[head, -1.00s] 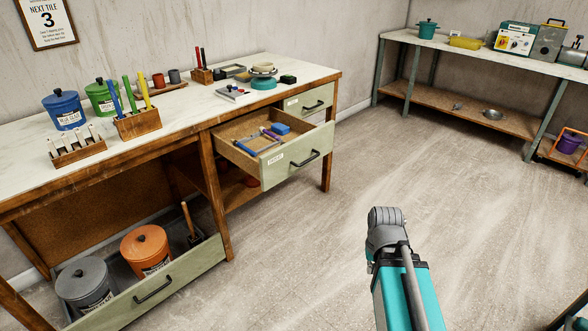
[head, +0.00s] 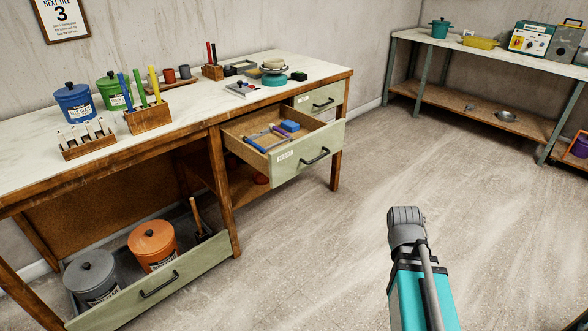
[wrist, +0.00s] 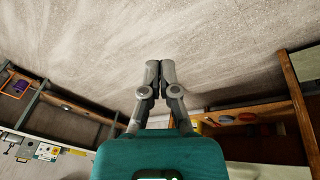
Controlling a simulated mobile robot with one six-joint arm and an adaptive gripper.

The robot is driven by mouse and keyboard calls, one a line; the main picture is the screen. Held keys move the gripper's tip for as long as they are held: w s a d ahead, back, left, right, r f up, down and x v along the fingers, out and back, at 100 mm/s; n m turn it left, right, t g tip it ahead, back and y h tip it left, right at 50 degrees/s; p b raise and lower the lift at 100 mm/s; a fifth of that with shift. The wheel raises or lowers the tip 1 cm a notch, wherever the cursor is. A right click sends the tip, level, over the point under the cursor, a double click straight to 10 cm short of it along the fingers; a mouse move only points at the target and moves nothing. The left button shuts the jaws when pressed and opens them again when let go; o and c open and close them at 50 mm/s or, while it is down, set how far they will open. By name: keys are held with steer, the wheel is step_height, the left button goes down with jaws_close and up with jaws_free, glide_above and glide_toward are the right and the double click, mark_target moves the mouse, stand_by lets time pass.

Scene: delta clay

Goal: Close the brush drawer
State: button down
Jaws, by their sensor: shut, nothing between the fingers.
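The open drawer (head: 312,157) under the right part of the workbench is pulled well out. It has a pale green front with a dark handle (head: 315,156) and a small label too small to read. Inside lie a blue block (head: 290,126) and several slim blue and purple tools (head: 262,138). My gripper (wrist: 157,72) shows in the wrist view, its two grey fingers shut with nothing between them. It is over open floor, apart from the drawer. In the head view, a grey and teal part of my arm stands at lower right, clear of the bench.
A lower drawer (head: 150,295) at left is also open, holding grey and orange tubs (head: 152,245). A smaller drawer (head: 321,101) beside the open one looks shut. Bench legs (head: 336,172) stand nearby. The floor (head: 330,245) before the bench is clear. A shelf unit (head: 485,110) stands at back right.

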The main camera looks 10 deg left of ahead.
steer(key=w+a+r+n+t+h+b, duration=0.1)
steer(key=w+r+n+t+b, duration=0.1)
steer(key=w+r+n+t, duration=0.5)
steer(key=w+a+r+n+t+b, duration=0.1)
steer(key=w+r+n+t+b, duration=0.15)
steer(key=w+n+t, duration=0.6)
steer(key=w+a+r+n+y+b, duration=0.1)
steer(key=w+a+n+y, duration=0.2)
steer(key=a+n+y, duration=0.3)
steer(key=w+a+r+n+y+b, duration=0.1)
steer(key=w+a+n+y+b, duration=0.25)
steer(key=n, duration=0.55)
steer(key=s+a+f+n+g+y, duration=0.1)
steer(key=a+n+g+y, duration=0.2)
steer(key=a+n, duration=0.2)
steer(key=s+a+f+n+g+y, duration=0.2)
steer(key=a+n+g+y, duration=0.2)
steer(key=n, duration=0.4)
steer(key=shift+s+a+f+n, duration=0.15)
steer(key=shift+a+f+n, duration=0.15)
steer(key=shift+a, duration=0.45)
steer(key=shift+a+y, duration=0.1)
steer(key=shift+y, duration=0.15)
